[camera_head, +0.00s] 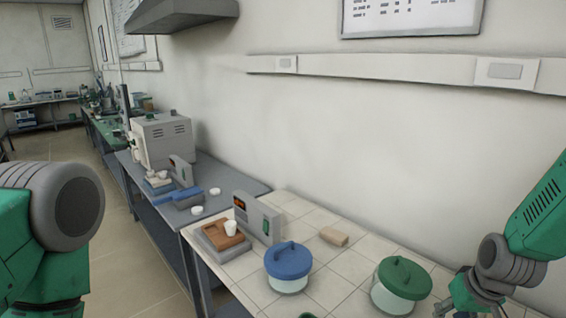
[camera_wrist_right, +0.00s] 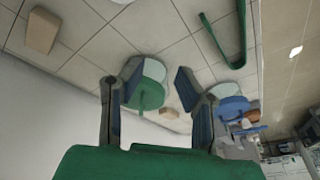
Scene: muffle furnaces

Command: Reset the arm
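My right arm comes in from the right in the head view. Its gripper (camera_head: 456,300) is low beside the green-lidded jar (camera_head: 401,283), partly cut off by the bottom edge. In the right wrist view my right gripper (camera_wrist_right: 158,76) has its two fingers spread with nothing held between them. The green lid (camera_wrist_right: 148,90) shows beyond the gap, apart from the fingers. My left arm shows at the left edge of the head view; its gripper is out of view.
A blue-lidded jar (camera_head: 288,266) stands left of the green one on the tiled bench (camera_head: 345,290). A balance (camera_head: 257,219) with a white crucible (camera_head: 231,228) is farther left. A tan block (camera_head: 334,237) lies behind. A furnace (camera_head: 162,140) stands on the grey bench.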

